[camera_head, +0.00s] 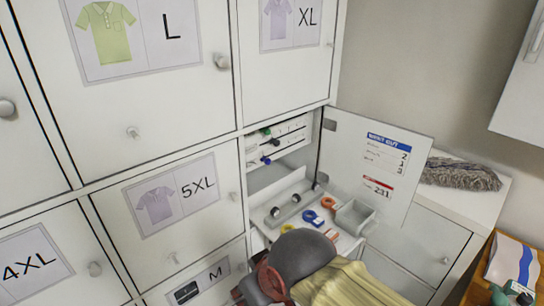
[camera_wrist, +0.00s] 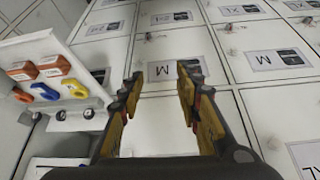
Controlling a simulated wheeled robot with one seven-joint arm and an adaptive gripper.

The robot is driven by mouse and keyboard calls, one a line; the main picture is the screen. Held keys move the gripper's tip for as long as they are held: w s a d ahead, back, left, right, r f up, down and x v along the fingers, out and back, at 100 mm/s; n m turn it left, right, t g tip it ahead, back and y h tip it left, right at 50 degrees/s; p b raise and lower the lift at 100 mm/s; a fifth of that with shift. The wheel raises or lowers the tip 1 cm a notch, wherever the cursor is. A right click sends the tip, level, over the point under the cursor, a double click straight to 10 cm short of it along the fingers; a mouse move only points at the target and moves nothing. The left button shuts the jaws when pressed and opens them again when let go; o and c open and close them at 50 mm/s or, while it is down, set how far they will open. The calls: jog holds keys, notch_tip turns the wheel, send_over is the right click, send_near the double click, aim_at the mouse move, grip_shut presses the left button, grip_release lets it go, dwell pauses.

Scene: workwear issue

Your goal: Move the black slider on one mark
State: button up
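In the head view, a white slider panel (camera_head: 291,128) sits inside an open compartment, with several horizontal slots. The black slider (camera_head: 275,142) is in the middle slot, near its left end. A green slider (camera_head: 266,131) is above it and a blue slider (camera_head: 266,160) below it. The marks are too small to read. The sliders do not show clearly in the wrist view. My gripper (camera_wrist: 161,85) is open and empty in the wrist view, its yellow-padded fingers apart in front of locker doors. In the head view my arm is low in front of the compartment; its fingertips are not clear.
The open compartment door (camera_head: 347,140), with a printed sheet, stands to the right of the sliders. Below is a pulled-out shelf (camera_head: 262,217) with rings, knobs and a small grey bin (camera_head: 355,216). Closed locker doors are at left. A grey mop head (camera_head: 460,175) lies at right.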

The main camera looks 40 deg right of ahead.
jog(key=d+r+m+g+p, duration=0.1)
jog(key=d+m+g+p, duration=0.25)
jog(key=d+p, duration=0.45)
jog(key=m+t+y+p, duration=0.1)
jog(key=m+t+p, duration=1.55)
jog(key=m, duration=1.55)
send_near(278, 144)
jog(key=w, duration=0.1)
jog(key=shift+n+g, duration=0.25)
jog(key=shift+g, duration=0.05)
jog(key=w, duration=0.2)
jog(key=w+p, duration=0.1)
jog(key=w, duration=0.2)
jog(key=w+p, duration=0.1)
jog(key=w, duration=0.2)
jog(key=shift+a+r, duration=0.15)
jog(key=shift+r, duration=0.1)
jog(key=shift+c, duration=1.2)
